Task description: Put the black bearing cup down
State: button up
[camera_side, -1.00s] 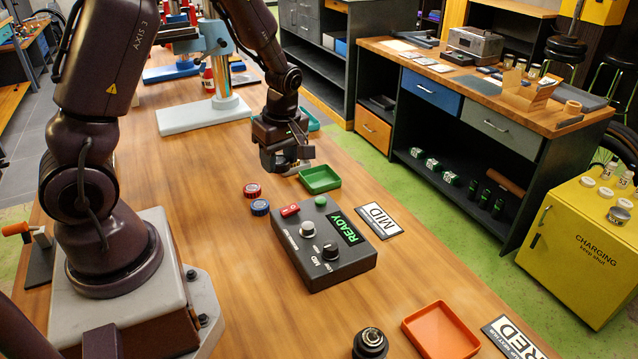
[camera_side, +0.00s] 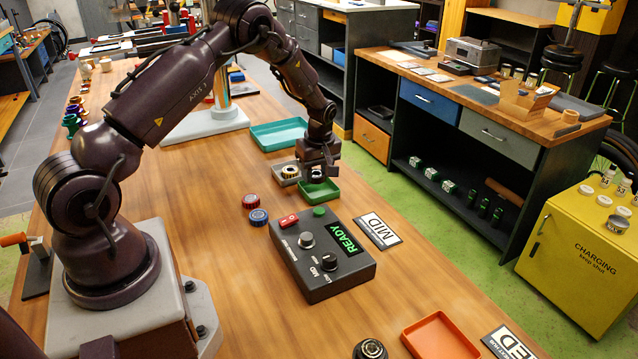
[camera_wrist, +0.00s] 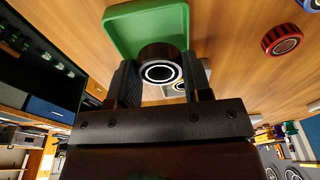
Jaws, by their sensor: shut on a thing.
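My gripper (camera_side: 317,176) is above the small green tray (camera_side: 320,192), near the tray's back part. In the wrist view, the black bearing cup (camera_wrist: 160,73), with a pale ring on its face, sits between my two fingers (camera_wrist: 160,85). The fingers are shut on its sides. The green tray (camera_wrist: 118,32) lies beyond the cup there. In the side view the cup is small and dark between the fingertips, and I cannot tell its exact gap to the tray floor.
Red (camera_side: 250,201) and blue (camera_side: 258,217) caps and a control box (camera_side: 322,262) reading READY are nearer. An orange tray (camera_side: 437,338) is in front.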

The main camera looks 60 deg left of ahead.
aim_at(319, 192)
jog(key=shift+w+a+f, duration=0.1)
jog(key=shift+w+f, duration=0.15)
jog(key=shift+w+a+f, duration=0.1)
jog(key=shift+f, duration=0.85)
jog(key=shift+w+a+f, duration=0.1)
jog(key=shift+f, duration=0.8)
jog(key=shift+d+f, duration=0.1)
jog(key=o, duration=0.7)
